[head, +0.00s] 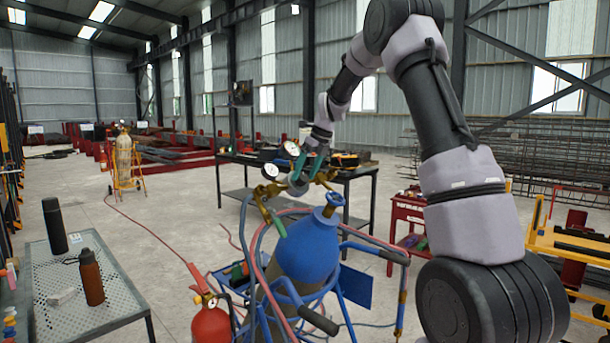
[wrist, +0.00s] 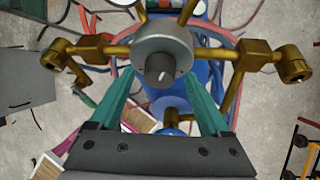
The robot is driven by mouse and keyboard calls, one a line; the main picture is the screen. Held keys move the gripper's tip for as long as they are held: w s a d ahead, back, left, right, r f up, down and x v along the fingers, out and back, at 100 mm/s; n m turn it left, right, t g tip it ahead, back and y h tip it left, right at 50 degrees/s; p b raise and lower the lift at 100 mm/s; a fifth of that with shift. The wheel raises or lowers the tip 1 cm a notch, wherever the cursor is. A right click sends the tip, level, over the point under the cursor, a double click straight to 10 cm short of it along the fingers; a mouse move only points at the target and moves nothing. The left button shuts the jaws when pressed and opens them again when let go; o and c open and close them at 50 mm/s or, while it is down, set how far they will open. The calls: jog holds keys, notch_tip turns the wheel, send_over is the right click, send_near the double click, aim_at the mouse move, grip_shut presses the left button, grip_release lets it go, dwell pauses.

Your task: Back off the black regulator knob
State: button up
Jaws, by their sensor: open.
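The black regulator knob (wrist: 160,69) faces the wrist camera at the front of a round grey regulator body (wrist: 163,45). Brass fittings (wrist: 100,50) run out to both sides of the body. My gripper (wrist: 160,80) is open, with one teal finger on each side of the knob; I cannot tell whether either finger touches it. In the head view my gripper (head: 308,168) is at the regulator, above the blue cylinder (head: 306,250), among round white gauges (head: 271,171). The knob cannot be made out in the head view.
The cylinder stands in a blue cart with red and blue hoses and a red fire extinguisher (head: 211,322). A perforated table (head: 110,305) with two bottles is at left. A dark workbench (head: 350,172) stands behind, a red stand (head: 405,212) to the right. Open floor lies at left.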

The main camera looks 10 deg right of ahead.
jog(key=shift+f, duration=0.25)
jog(key=shift+a, duration=0.1)
grip_shut()
